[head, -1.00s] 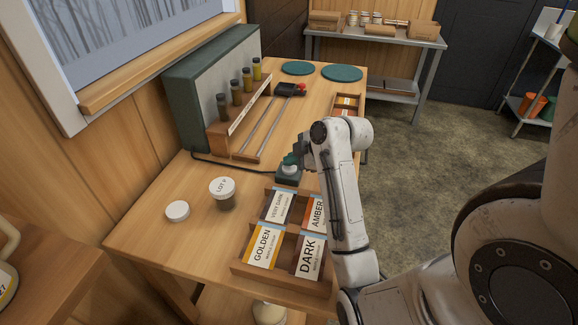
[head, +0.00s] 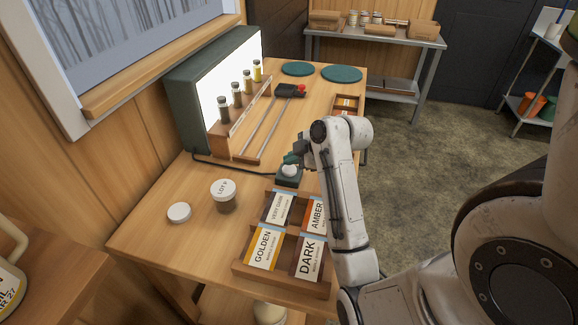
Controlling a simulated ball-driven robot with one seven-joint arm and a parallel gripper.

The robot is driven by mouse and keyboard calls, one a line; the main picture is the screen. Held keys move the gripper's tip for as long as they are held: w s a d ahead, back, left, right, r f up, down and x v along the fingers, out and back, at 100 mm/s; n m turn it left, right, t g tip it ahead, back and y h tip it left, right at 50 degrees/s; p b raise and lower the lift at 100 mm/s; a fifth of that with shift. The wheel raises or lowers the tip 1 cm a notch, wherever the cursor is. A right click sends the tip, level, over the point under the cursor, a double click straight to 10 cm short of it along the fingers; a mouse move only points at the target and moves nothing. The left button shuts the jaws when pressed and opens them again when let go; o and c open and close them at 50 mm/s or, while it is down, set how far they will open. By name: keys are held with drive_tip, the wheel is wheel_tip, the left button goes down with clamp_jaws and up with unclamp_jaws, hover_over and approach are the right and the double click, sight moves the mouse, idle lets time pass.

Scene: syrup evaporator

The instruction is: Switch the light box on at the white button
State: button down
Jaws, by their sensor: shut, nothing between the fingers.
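The light box (head: 183,105) stands at the back left of the wooden table, and its white front panel (head: 208,98) is brightly lit. A small green switch box (head: 289,181) sits on the table in front of it, with the white button (head: 289,170) on top. A dark cable runs from the switch box toward the light box. My gripper (head: 292,159) is shut and empty, right at the button. Whether its fingertips touch the button I cannot tell.
A wooden tray (head: 282,275) with label cards lies close in front of the switch box. A LOT 7 jar (head: 224,196) and a white lid (head: 179,212) stand to the left. Sample bottles (head: 237,95) stand in a rack before the panel. Two green discs (head: 341,73) lie at the far end.

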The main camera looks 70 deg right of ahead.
sight(292, 170)
wheel_tip(292, 170, up, 6)
drive_tip(key=p, duration=0.5)
idle(0.5)
